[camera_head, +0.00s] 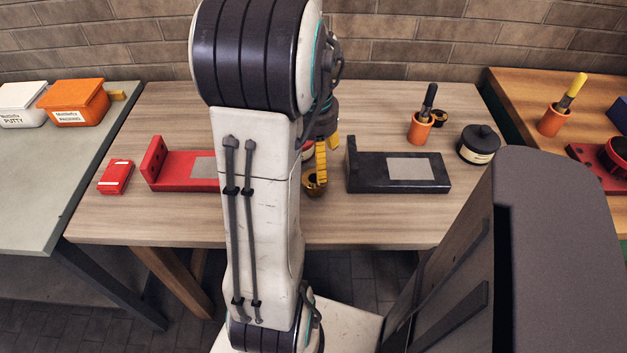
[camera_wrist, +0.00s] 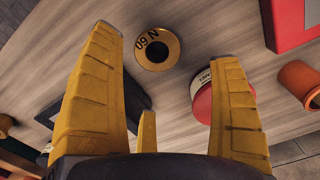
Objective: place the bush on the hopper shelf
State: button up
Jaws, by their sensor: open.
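The bush looks to be a brass ring with a dark bore, marked "60 N", flat on the wooden table in the wrist view (camera_wrist: 173,52). In the head view, a small brassy round thing (camera_head: 314,188) below my gripper (camera_head: 322,160) is likely the same piece. My gripper has yellow fingers, spread open and empty; it also shows in the wrist view (camera_wrist: 165,48), with the ring beyond and between the fingertips. The height gap cannot be told exactly. I cannot identify a hopper shelf in either view.
A red angled block (camera_head: 180,172) and a black one (camera_head: 400,172) flank the ring. A red-lidded tin (camera_wrist: 205,100) stands close to the right finger. An orange cup with a brush (camera_head: 420,127) and a black-lidded jar (camera_head: 479,144) stand at right. The table's front strip is clear.

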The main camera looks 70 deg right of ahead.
aim_at(315, 179)
jog(key=shift+s+a+f+b, duration=0.1)
jog(key=shift+f+b, duration=0.2)
jog(key=shift+f, duration=1.45)
jog(key=shift+s+f+b, duration=0.1)
jog(key=shift+f+b, duration=0.15)
jog(key=shift+f, duration=1.45)
jog(key=shift+c, duration=0.5)
jog(key=c, duration=1.2)
